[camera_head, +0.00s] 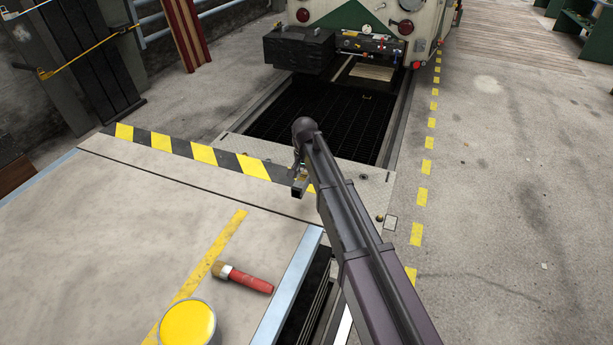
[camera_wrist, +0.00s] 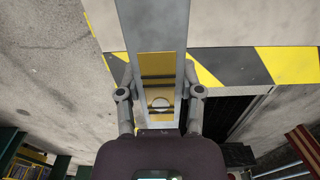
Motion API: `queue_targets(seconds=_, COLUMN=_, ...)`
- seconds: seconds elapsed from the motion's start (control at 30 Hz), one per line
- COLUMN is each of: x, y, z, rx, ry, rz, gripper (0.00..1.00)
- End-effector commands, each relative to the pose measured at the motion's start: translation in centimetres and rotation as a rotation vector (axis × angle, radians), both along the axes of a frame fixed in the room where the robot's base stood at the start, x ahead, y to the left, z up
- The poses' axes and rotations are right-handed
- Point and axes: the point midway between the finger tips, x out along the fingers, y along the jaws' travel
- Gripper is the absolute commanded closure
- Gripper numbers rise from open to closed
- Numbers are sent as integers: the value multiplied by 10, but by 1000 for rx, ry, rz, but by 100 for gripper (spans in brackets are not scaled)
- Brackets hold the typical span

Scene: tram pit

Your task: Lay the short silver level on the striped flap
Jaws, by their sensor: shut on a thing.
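The short silver level (camera_wrist: 156,28) is a silver-grey bar with a yellow middle part and a round vial. My gripper (camera_wrist: 160,92) is shut on it, with one finger on each side. In the head view, the level (camera_head: 299,188) shows as a small piece under my gripper (camera_head: 300,170), partly hidden by my arm. The striped flap (camera_head: 150,163) is a pale strip with a yellow and black band along its far edge; its stripes also show in the wrist view (camera_wrist: 285,64). The level appears over the flap's right end; I cannot tell if it touches.
A yellow-topped can (camera_head: 187,324) and a red-handled brush (camera_head: 245,279) rest on the pale bench top (camera_head: 110,260). A dark grated pit (camera_head: 310,108) lies beyond the flap, with a tram (camera_head: 345,18) behind. Open floor (camera_head: 510,180) lies to the right.

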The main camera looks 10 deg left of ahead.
Motion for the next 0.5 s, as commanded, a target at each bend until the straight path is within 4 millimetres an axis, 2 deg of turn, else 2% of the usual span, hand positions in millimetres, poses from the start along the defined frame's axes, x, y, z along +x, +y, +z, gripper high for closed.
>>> queue_targets(seconds=0.5, x=0, y=-1, z=-6, rx=0, ry=0, rz=1, gripper=100)
